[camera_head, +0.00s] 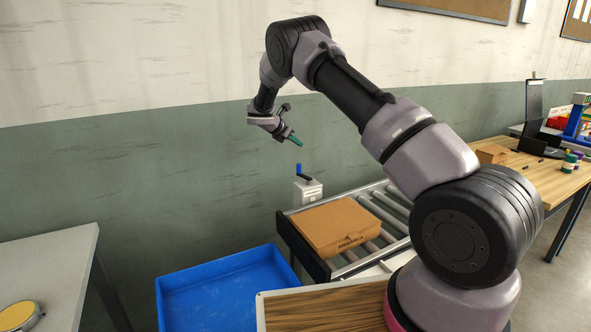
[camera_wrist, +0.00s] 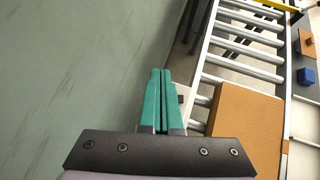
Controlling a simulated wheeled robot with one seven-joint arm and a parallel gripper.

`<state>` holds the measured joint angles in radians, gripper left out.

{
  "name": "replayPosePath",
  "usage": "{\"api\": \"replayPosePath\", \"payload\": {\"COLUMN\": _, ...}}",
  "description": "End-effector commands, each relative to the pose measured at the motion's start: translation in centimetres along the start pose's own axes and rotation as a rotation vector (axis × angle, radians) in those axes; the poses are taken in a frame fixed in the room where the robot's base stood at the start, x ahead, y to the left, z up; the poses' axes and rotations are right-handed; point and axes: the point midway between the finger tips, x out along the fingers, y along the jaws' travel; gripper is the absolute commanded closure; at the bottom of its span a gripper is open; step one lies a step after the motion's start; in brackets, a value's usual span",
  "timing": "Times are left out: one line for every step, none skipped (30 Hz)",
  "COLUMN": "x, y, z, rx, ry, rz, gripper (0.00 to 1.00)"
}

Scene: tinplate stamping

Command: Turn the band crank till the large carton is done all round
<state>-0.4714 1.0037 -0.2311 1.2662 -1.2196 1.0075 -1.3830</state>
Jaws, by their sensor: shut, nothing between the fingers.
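The large carton (camera_head: 342,224) is brown, closed and flat, lying on the roller conveyor. It also shows at the lower right of the wrist view (camera_wrist: 245,130). The band crank (camera_head: 299,170) has a blue upright handle on a dark arm, on top of a small grey box (camera_head: 309,192) at the conveyor's wall-side edge. My gripper (camera_head: 297,141) is above the crank handle, apart from it. Its teal fingers (camera_wrist: 158,72) are shut together with nothing between them. In the wrist view the fingers hide the crank handle. I cannot see a band on the carton.
The roller conveyor (camera_head: 377,216) has free rollers beyond the carton. A blue tray (camera_head: 176,318) stands left of it. A grey table (camera_head: 50,255) with a round yellow-topped thing (camera_head: 16,315) is far left. A wooden table (camera_head: 545,178) with a small carton (camera_head: 491,153) is right. The wall is close behind.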

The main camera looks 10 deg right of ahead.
Motion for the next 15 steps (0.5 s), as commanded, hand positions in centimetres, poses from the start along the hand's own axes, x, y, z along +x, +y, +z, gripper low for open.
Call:
{"api": "replayPosePath", "payload": {"x": -0.9, "y": -0.5, "z": -0.9, "rx": -0.050, "ry": 0.000, "rz": 0.042, "gripper": 1.00}}
{"api": "replayPosePath", "payload": {"x": -1.3, "y": -0.7, "z": -1.5, "rx": -0.079, "ry": 0.002, "rz": 0.069, "gripper": 1.00}}
{"api": "replayPosePath", "payload": {"x": -1.8, "y": -1.1, "z": -2.3, "rx": -0.116, "ry": 0.008, "rz": 0.105, "gripper": 1.00}}
{"api": "replayPosePath", "payload": {"x": -2.3, "y": -1.4, "z": -3.0, "rx": -0.145, "ry": 0.015, "rz": 0.132, "gripper": 1.00}}
{"api": "replayPosePath", "payload": {"x": -2.8, "y": -1.8, "z": -3.8, "rx": -0.172, "ry": 0.024, "rz": 0.157, "gripper": 1.00}}
{"api": "replayPosePath", "payload": {"x": -3.3, "y": -2.3, "z": -4.7, "rx": -0.206, "ry": 0.037, "rz": 0.186, "gripper": 1.00}}
{"api": "replayPosePath", "payload": {"x": -3.7, "y": -2.7, "z": -5.4, "rx": -0.231, "ry": 0.048, "rz": 0.207, "gripper": 1.00}}
{"api": "replayPosePath", "payload": {"x": -4.1, "y": -3.1, "z": -6.1, "rx": -0.254, "ry": 0.059, "rz": 0.226, "gripper": 1.00}}
{"api": "replayPosePath", "payload": {"x": -4.6, "y": -3.6, "z": -6.9, "rx": -0.280, "ry": 0.074, "rz": 0.248, "gripper": 1.00}}
{"api": "replayPosePath", "payload": {"x": -5.0, "y": -3.9, "z": -7.5, "rx": -0.298, "ry": 0.085, "rz": 0.262, "gripper": 1.00}}
{"api": "replayPosePath", "payload": {"x": -5.2, "y": -4.2, "z": -8.0, "rx": -0.313, "ry": 0.095, "rz": 0.274, "gripper": 1.00}}
{"api": "replayPosePath", "payload": {"x": -5.5, "y": -4.6, "z": -8.6, "rx": -0.329, "ry": 0.106, "rz": 0.286, "gripper": 1.00}}
{"api": "replayPosePath", "payload": {"x": -5.7, "y": -4.8, "z": -8.9, "rx": -0.338, "ry": 0.113, "rz": 0.294, "gripper": 1.00}}
{"api": "replayPosePath", "payload": {"x": -5.8, "y": -5.0, "z": -9.2, "rx": -0.347, "ry": 0.119, "rz": 0.300, "gripper": 1.00}}
{"api": "replayPosePath", "payload": {"x": -5.9, "y": -5.2, "z": -9.4, "rx": -0.354, "ry": 0.124, "rz": 0.304, "gripper": 1.00}}
